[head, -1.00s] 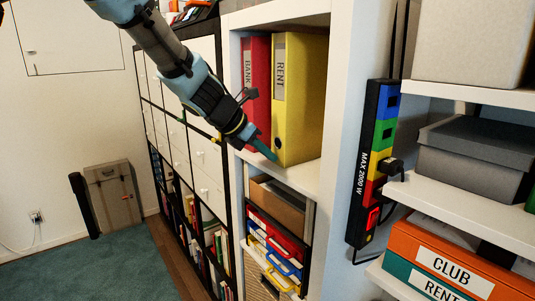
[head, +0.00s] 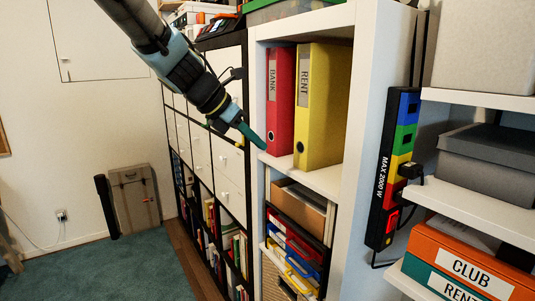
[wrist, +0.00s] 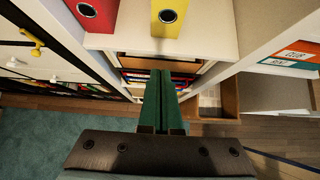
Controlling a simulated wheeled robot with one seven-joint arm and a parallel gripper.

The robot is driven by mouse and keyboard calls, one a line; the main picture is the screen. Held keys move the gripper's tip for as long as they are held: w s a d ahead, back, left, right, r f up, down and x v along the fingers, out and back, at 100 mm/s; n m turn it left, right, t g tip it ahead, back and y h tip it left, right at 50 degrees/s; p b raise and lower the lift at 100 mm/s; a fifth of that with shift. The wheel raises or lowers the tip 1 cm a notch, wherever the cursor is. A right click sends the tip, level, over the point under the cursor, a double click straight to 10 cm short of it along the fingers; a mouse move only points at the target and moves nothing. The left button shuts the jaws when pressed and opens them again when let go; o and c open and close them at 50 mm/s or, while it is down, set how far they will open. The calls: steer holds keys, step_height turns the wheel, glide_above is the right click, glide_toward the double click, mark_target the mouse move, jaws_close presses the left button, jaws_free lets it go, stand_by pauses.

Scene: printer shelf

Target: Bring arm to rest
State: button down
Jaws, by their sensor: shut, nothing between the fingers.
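My gripper (head: 252,136) is shut and empty, with its green fingers together. In the head view its tip is just left of and in front of the shelf that holds the binders. In the wrist view my gripper (wrist: 160,100) points toward the lower compartment of that shelf. A red BANK binder (head: 280,100) and a yellow RENT binder (head: 318,105) stand upright side by side in the white shelf (head: 325,178). The fingertips appear apart from both binders. Their lower parts also show in the wrist view, the red one (wrist: 95,12) left of the yellow one (wrist: 168,14).
A dark-framed cabinet with white doors (head: 200,150) stands to the left. A colored power strip (head: 398,170) hangs on the shelf's right side. Grey and orange boxes (head: 470,262) fill shelves at right. The teal carpet (head: 110,270) at lower left is clear.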

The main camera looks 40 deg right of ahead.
steer(key=w+a+f+m+t+y, duration=0.1)
steer(key=w+a+f+m+y, duration=0.2)
steer(key=a, duration=0.5)
steer(key=w+a+f+m, duration=0.1)
steer(key=a+f+m, duration=0.25)
steer(key=a, duration=0.45)
steer(key=w+a+f+m+t+y, duration=0.15)
steer(key=a+f, duration=0.25)
steer(key=a, duration=0.4)
steer(key=s+a+f+m+y, duration=0.2)
steer(key=a+m, duration=0.3)
steer(key=a, duration=0.4)
steer(key=s+a+f+m+y, duration=0.2)
steer(key=a+f+m, duration=0.2)
steer(key=a, duration=0.5)
steer(key=shift+s+a+f+m, duration=0.25)
steer(key=shift+a+m, duration=0.15)
steer(key=shift+m, duration=0.2)
steer(key=shift+g, duration=0.25)
